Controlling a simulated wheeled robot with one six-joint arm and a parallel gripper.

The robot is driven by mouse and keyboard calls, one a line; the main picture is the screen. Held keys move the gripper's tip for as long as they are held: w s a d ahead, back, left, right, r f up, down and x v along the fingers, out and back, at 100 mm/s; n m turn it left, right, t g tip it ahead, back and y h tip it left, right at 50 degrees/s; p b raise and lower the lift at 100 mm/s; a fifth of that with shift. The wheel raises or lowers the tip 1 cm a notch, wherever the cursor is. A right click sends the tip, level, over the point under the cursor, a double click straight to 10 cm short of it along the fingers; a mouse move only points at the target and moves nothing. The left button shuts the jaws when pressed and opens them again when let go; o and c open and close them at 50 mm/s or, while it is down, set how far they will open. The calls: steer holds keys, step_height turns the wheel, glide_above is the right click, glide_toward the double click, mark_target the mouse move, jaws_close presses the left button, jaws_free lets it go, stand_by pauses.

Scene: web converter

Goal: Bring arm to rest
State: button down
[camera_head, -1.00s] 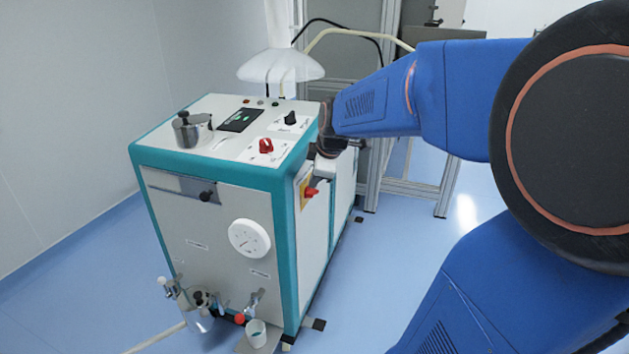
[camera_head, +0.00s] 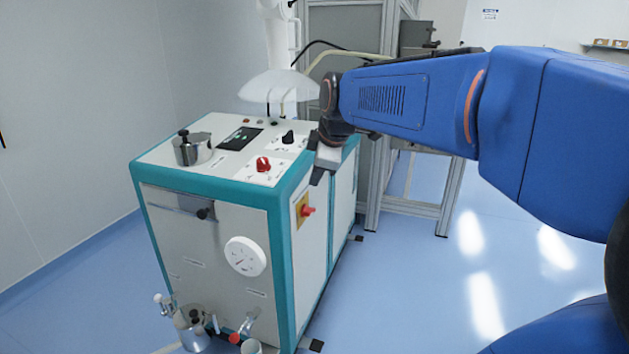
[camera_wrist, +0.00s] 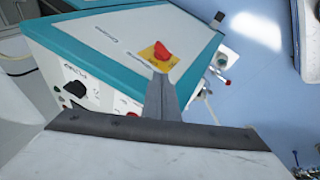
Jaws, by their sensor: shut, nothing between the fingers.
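My gripper (camera_head: 317,175) is shut and empty at the end of my blue arm. In the head view it hangs in front of the right side of the teal and white machine (camera_head: 235,205), near its top edge. In the wrist view the gripper's closed fingers (camera_wrist: 161,97) point at the machine's side panel (camera_wrist: 130,40). A red rotary switch on a yellow plate (camera_wrist: 160,54) lies just beyond the fingertips there. The same switch (camera_head: 307,210) shows below the gripper in the head view. Whether the fingers touch the machine cannot be told.
On the machine's top are a lidded metal pot (camera_head: 192,150), a red knob (camera_head: 263,164) and a black knob (camera_head: 288,138). A white hood (camera_head: 275,86) hangs behind. A metal frame (camera_head: 372,180) stands at the back. Blue floor (camera_head: 400,290) to the right is clear.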

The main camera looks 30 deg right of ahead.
steer(key=shift+s+a+r, duration=0.2)
steer(key=shift+s+r, duration=0.1)
steer(key=shift+s, duration=0.1)
stand_by(0.3)
